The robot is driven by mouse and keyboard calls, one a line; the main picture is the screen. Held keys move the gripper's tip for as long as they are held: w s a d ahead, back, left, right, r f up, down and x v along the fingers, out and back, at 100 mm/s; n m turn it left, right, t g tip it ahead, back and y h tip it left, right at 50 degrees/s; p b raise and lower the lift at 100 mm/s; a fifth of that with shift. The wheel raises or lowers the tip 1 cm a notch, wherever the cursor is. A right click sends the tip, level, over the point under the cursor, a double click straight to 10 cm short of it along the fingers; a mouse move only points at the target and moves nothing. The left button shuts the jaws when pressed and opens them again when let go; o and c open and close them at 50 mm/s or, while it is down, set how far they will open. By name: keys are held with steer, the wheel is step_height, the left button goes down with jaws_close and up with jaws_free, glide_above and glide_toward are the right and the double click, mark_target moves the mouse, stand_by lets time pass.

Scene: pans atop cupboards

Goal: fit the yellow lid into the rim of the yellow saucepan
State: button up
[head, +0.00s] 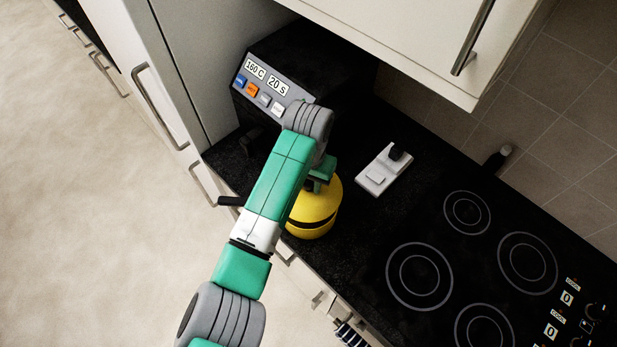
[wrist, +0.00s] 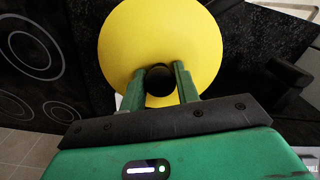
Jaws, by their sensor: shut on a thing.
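The yellow lid (head: 322,200) is a round disc with a black knob (wrist: 159,78). In the wrist view the lid (wrist: 160,35) fills the top middle, with the knob between my fingers. My gripper (wrist: 159,74) is shut on this knob; in the head view my gripper (head: 321,178) is partly hidden by my arm. The yellow saucepan (head: 309,233) stands on the dark counter directly below the lid. A dark band shows between lid and pan; I cannot tell whether they touch anywhere. A black handle (head: 230,201) sticks out left, beyond my arm.
A black appliance with a lit panel (head: 270,84) stands behind my arm. A white device (head: 384,170) lies right of the pan, and the black hob (head: 455,265) is further right. A white wall cupboard (head: 400,35) hangs above. The counter's front edge is close to the pan.

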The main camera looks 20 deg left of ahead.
mark_target(308, 193)
step_height(308, 193, down, 4)
steer(key=shift+r+b, duration=0.2)
steer(key=shift+b, duration=0.55)
steer(key=shift+p, duration=0.85)
stand_by(0.7)
steer(key=shift+f+b, duration=0.6)
steer(key=shift+f, duration=0.4)
steer(key=o, duration=1.1)
step_height(308, 193, up, 8)
steer(key=shift+f+b, duration=0.1)
steer(key=shift+b, duration=0.45)
